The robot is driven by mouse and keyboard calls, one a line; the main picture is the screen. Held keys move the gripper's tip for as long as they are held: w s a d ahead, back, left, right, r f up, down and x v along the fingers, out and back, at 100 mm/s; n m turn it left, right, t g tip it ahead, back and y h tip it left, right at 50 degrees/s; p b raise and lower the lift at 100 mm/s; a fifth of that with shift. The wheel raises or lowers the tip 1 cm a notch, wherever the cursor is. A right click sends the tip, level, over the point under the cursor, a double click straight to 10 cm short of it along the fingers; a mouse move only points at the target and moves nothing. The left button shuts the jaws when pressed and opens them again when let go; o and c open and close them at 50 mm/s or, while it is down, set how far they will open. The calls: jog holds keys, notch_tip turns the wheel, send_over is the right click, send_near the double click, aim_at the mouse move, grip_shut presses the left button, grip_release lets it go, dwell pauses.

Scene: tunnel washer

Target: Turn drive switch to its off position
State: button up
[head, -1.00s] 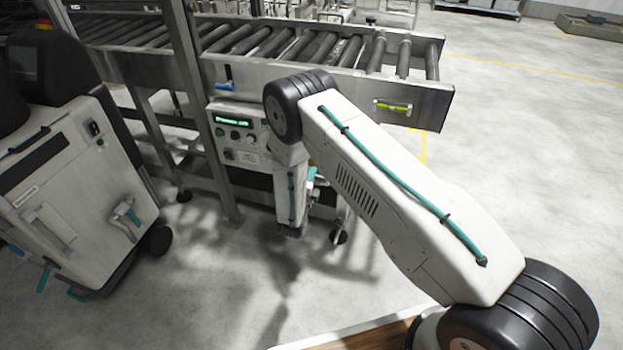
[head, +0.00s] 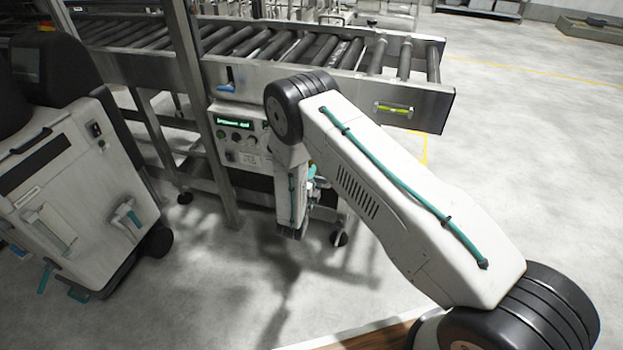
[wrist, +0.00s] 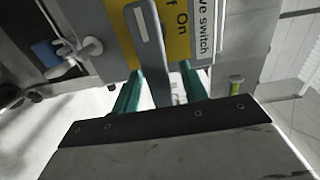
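The drive switch shows in the wrist view as a yellow plate (wrist: 178,45) with a grey lever handle (wrist: 151,50). Part of the word "Off", the word "On" and a label (wrist: 204,28) ending in "ve switch" are legible, cut by the top edge. My gripper (wrist: 163,72) has its two teal fingers apart, one on each side of the handle. A gap shows between each finger and the handle, so it looks open around it. Whether the handle points to on or off I cannot tell. In the head view my arm hides the switch and most of the gripper.
A control panel (head: 237,140) with a lit display stands under the roller conveyor (head: 310,50), beside my arm. A blue-handled part (wrist: 45,52) with a grey knob is left in the wrist view. A white cabinet (head: 75,180) stands at left; the floor at right is clear.

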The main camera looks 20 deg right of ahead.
jog(key=shift+s, duration=0.15)
jog(key=v, duration=0.7)
jog(key=shift+s+a, duration=0.2)
jog(key=shift+a, duration=0.05)
